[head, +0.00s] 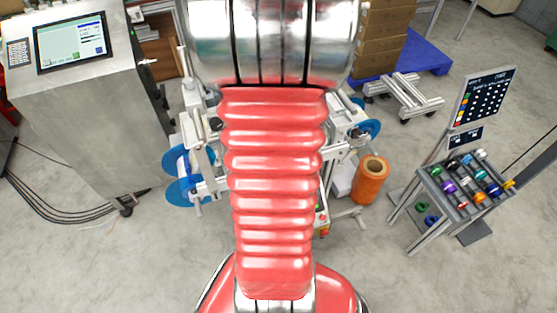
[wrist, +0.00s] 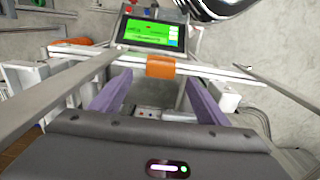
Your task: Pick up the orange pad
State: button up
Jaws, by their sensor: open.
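The orange pad (wrist: 161,67) is a small orange block on a pale metal bar in the wrist view, just below a green-lit screen. My gripper (wrist: 156,79) is open, with its two purple fingers pointing towards the bar. The pad appears between the fingertips, with a gap on each side. I cannot tell whether it is in reach between them or still beyond the tips. In the head view my red arm covers the middle, and neither the pad nor my gripper shows there.
Metal rails of the machine (wrist: 70,80) cross the wrist view close to my fingers. The lit screen (wrist: 148,33) stands behind the pad. In the head view, an orange roll (head: 370,181), a rack of coloured reels (head: 470,190) and a grey cabinet (head: 85,120) flank the machine.

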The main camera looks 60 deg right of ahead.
jog(key=shift+f, duration=0.5)
jog(key=shift+a+f, duration=0.1)
jog(key=shift+f, duration=2.5)
jog(key=shift+c, duration=0.4)
jog(key=c, duration=1.2)
